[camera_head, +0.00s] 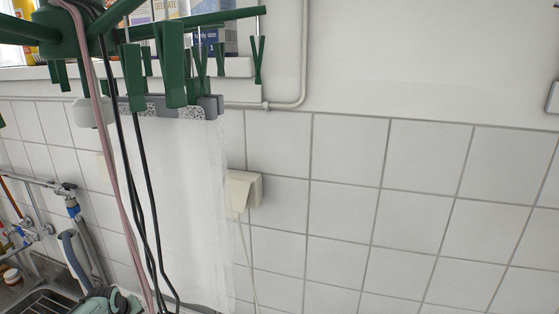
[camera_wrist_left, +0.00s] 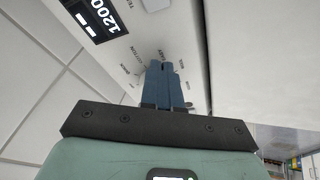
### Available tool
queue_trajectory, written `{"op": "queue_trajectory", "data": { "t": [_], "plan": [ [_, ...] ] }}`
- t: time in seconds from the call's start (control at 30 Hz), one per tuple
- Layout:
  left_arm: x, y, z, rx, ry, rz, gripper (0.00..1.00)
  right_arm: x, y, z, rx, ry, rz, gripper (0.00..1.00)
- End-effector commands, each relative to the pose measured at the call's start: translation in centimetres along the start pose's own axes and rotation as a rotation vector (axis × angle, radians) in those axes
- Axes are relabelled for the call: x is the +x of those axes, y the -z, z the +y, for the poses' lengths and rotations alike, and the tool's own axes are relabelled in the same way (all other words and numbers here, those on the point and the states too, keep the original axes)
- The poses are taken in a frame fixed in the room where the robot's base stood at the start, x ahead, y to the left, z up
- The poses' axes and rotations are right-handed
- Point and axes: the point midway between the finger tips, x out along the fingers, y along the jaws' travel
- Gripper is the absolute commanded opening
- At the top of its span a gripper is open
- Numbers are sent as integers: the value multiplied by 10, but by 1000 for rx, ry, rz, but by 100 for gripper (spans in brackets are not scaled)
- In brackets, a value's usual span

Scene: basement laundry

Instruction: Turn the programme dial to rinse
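In the left wrist view, a white appliance control panel (camera_wrist_left: 200,60) shows, with small dark lettering in a ring around my fingertips. The words are mostly too small to read. My left gripper (camera_wrist_left: 161,66) is at the panel inside this ring, its two blue-grey fingers close together. The programme dial is hidden behind the fingers, so I cannot tell whether they hold it or where it points. A dark display (camera_wrist_left: 95,18) reads 1200.
In the head view, green pegs hang from a green airer (camera_head: 170,65), with a pale cloth (camera_head: 175,190) and dark and pink cords below. A white socket box (camera_head: 243,190) is on the tiled wall. A sink (camera_head: 40,295) is at lower left.

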Motion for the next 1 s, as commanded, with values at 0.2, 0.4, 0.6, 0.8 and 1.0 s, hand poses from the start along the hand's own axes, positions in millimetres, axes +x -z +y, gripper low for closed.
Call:
{"op": "queue_trajectory", "data": {
  "t": [0.2, 0.4, 0.6, 0.8, 1.0],
  "plan": [
    [-2, 2, 0, 1, -3, 12, 0, 3, -2, 2, 1, -1, -3, 38],
    [-2, -5, 0, 1, -2, 8, 0, 9, -7, 6, 3, -3, -9, 38],
    [-12, -3, 1, 0, -1, 6, 0, 7, -6, 4, 3, -3, -7, 38],
    [-36, 3, 1, 0, -2, 6, 0, 2, -1, 1, 1, -1, -2, 38],
    [-56, 8, 1, 0, -1, 4, 0, -3, 3, -2, -1, 1, 3, 38]
  ]
}}
